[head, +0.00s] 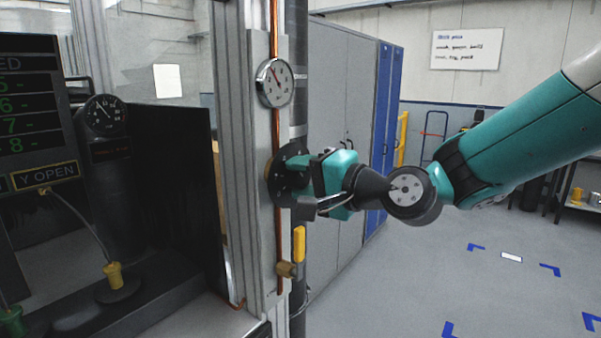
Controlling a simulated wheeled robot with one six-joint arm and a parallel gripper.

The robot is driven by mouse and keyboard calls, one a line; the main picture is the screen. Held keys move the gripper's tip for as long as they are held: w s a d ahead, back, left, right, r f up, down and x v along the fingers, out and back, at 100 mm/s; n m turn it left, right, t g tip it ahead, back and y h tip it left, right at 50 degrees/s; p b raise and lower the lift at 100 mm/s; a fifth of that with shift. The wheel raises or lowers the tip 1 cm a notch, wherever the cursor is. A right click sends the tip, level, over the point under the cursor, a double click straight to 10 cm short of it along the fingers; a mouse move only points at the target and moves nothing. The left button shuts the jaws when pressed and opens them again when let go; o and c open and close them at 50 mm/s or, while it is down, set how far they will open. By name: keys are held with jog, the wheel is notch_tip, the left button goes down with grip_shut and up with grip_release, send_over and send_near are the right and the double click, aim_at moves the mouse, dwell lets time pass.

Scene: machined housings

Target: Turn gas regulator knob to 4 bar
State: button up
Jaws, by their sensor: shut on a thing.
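The gas regulator knob (281,175) is a dark round disc on the upright panel, partly covered by my gripper (299,171). My gripper reaches it from the right and is shut on it; the fingers are mostly hidden against its face. A round white-faced gauge (275,83) sits above the knob on the same panel. Its needle points to the upper left; the numbers are too small to read.
A copper pipe (277,225) runs down the panel to a brass valve (286,269) with a yellow lever (299,243) below the knob. Grey lockers (335,100) stand close behind my gripper.

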jog(key=shift+d+m+p, duration=0.1)
jog(key=shift+m+p, duration=0.25)
jog(key=shift+m, duration=0.65)
jog(key=shift+w, duration=0.1)
jog(key=o, duration=0.9)
jog(key=shift+d, duration=0.1)
jog(key=shift+o, duration=0.2)
jog(key=b+v, duration=0.6)
jog(key=v, duration=1.1)
